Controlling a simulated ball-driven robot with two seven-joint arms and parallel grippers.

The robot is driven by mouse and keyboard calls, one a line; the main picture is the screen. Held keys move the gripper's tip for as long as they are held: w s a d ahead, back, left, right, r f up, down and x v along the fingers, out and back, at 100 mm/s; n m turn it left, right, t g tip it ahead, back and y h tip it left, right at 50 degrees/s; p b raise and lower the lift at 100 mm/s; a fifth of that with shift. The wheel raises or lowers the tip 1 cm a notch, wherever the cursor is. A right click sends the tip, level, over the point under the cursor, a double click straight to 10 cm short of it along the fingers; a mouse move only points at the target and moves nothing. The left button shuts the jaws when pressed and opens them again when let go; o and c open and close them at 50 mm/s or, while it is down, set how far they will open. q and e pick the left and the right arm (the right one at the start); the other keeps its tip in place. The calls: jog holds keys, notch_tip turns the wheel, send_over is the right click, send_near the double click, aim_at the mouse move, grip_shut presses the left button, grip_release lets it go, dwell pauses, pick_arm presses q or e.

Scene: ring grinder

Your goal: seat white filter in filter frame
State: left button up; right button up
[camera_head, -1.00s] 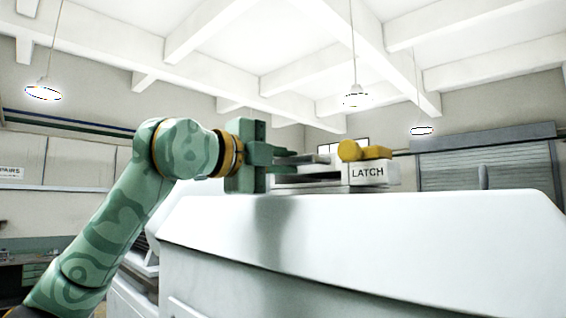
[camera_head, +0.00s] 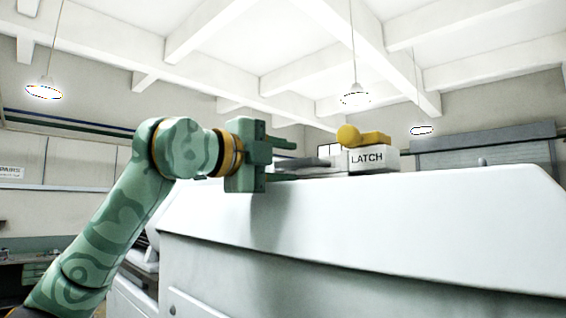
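My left gripper (camera_head: 285,160) is at the left end of the white machine's top, its two green fingers apart, one above the other. I see nothing held between them. A thin grey flat piece (camera_head: 317,162) lies on the machine top just right of the fingers; I cannot tell whether it is the white filter or part of the filter frame. Right of it stands a white block (camera_head: 372,158) marked LATCH, with a yellow lever and round knob (camera_head: 348,135) on top. I cannot clearly make out the white filter. My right gripper is out of view.
The large white machine housing (camera_head: 360,230) fills the lower right, its top seen nearly edge-on. A grey roller shutter (camera_head: 485,150) is behind at the right, and a workbench (camera_head: 25,262) is far left. Lamps hang well above.

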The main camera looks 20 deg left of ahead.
pick_arm(q)
jog(key=shift+f, duration=0.1)
jog(key=shift+s+a, duration=0.1)
jog(key=shift+s, duration=0.15)
jog(key=b+v, duration=0.6)
jog(key=v, duration=0.9)
jog(key=shift+s, duration=0.4)
jog(key=shift+a, duration=0.1)
jog(key=v, duration=1.2)
jog(key=shift+p, duration=0.45)
